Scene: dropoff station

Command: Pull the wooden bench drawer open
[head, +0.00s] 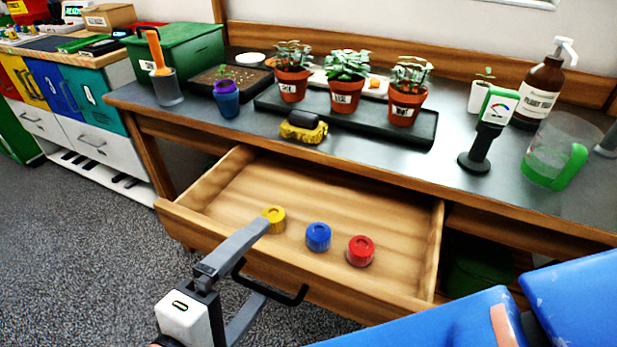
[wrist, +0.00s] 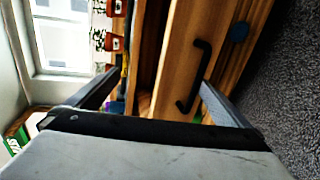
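The wooden bench drawer (head: 318,205) stands pulled out from under the bench top, its inside in plain view. Its dark bar handle (head: 272,287) is on the front panel; it also shows in the wrist view (wrist: 193,75). My gripper (head: 264,260) is at the drawer front, its two fingers spread wide with nothing held. In the head view one finger reaches over the front panel's top edge and the other is low by the handle. In the wrist view my gripper (wrist: 161,77) has its right finger close to the handle; contact cannot be told.
Yellow (head: 273,218), blue (head: 318,237) and red (head: 361,251) caps are in the drawer. On the bench top (head: 220,140) are potted plants (head: 345,95), a yellow-black brush (head: 303,128), a meter (head: 488,130) and a bottle (head: 540,92). Blue panels (head: 440,325) fill the lower right.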

